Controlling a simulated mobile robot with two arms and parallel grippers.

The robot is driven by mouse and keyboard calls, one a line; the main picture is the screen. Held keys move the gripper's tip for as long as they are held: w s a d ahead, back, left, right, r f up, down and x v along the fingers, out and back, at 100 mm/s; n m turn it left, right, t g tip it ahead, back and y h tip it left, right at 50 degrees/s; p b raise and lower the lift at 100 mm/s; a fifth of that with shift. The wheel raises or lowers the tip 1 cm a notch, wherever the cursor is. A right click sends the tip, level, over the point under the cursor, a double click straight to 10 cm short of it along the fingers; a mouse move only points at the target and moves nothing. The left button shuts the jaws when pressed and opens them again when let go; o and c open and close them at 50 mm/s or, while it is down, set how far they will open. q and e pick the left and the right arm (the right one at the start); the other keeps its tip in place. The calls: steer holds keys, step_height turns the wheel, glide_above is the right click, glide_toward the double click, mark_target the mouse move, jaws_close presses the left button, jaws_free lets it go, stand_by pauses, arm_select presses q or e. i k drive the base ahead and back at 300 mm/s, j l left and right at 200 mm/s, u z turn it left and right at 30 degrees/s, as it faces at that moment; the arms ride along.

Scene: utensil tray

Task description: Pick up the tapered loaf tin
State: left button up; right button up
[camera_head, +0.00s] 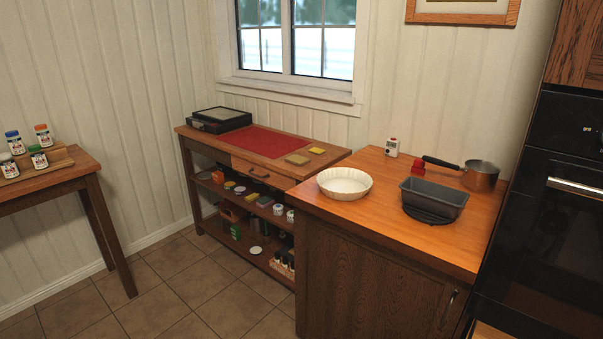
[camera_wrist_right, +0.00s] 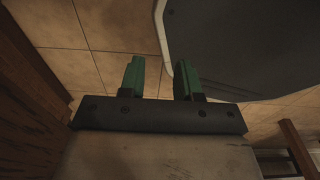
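The tapered loaf tin (camera_head: 434,198) is dark grey and stands upright on a round black trivet (camera_head: 428,216) on the wooden counter at the right in the head view. It looks empty. My right gripper (camera_wrist_right: 161,78) shows in the right wrist view with its two green fingers apart and nothing between them. Tiled floor and a dark, pale-rimmed surface lie beyond it. The tin does not show in that view. Neither gripper shows in the head view.
A white fluted dish (camera_head: 344,183) stands left of the tin. A saucepan (camera_head: 480,175) stands behind it, its handle reaching left, near a red object (camera_head: 419,167) and a timer (camera_head: 392,147). A black oven (camera_head: 550,220) borders the counter's right. Front counter area is clear.

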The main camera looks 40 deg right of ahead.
mark_target(443, 201)
steer(key=i+z, duration=0.35)
steer(key=i, duration=0.2)
steer(key=i+j+z, duration=0.3)
steer(key=i, duration=0.2)
